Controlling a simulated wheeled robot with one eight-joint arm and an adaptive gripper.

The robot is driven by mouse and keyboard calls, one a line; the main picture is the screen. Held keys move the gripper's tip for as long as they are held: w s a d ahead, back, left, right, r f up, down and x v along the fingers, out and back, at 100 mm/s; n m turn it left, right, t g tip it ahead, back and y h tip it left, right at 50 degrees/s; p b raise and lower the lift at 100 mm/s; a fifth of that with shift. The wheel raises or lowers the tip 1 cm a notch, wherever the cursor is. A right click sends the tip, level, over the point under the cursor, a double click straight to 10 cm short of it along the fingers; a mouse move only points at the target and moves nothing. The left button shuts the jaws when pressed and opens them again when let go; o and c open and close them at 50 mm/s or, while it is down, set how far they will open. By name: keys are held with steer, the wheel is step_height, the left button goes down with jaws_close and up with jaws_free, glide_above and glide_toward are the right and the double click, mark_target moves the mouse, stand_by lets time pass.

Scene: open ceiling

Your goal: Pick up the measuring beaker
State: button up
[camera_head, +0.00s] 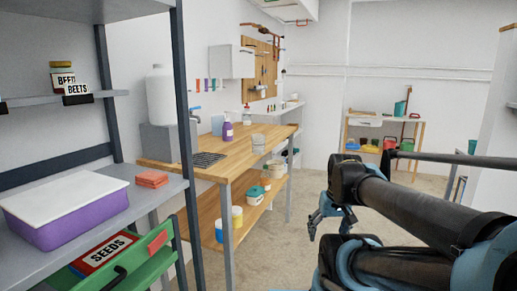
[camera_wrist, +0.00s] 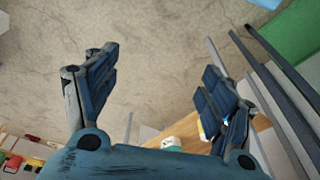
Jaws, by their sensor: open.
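A pale, cup-like vessel (camera_head: 258,144), which looks like the measuring beaker, stands upright near the front right end of the wooden workbench (camera_head: 232,168). It is small in the head view, so markings cannot be made out. My gripper (camera_head: 326,216) hangs to the right of the bench, apart from the vessel and lower in the picture. In the wrist view my gripper (camera_wrist: 160,68) has its two blue fingers spread wide, with bare floor seen between them. I cannot make out the beaker in the wrist view.
A purple bottle (camera_head: 228,127) stands left of the vessel on the bench. Tubs (camera_head: 254,195) sit on the lower shelf. A grey rack (camera_head: 62,231) with a purple, white-lidded box (camera_head: 66,211) fills the left. Floor (camera_head: 300,240) right of the bench is clear.

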steer(key=w+a+r+n+t+y, duration=0.1)
steer(key=w+a+r+n+y, duration=0.25)
steer(key=w+a, duration=0.5)
steer(key=n+t+y, duration=0.7)
steer(key=y, duration=0.4)
glide_toward(264, 143)
steer(key=shift+m+h, duration=0.25)
steer(key=x, duration=0.8)
steer(key=shift+w+d, duration=0.1)
steer(key=shift+w, duration=0.15)
steer(key=shift+s+x, duration=0.25)
steer(key=shift+x, duration=2.45)
steer(key=shift+a, duration=0.2)
steer(key=c, duration=1)
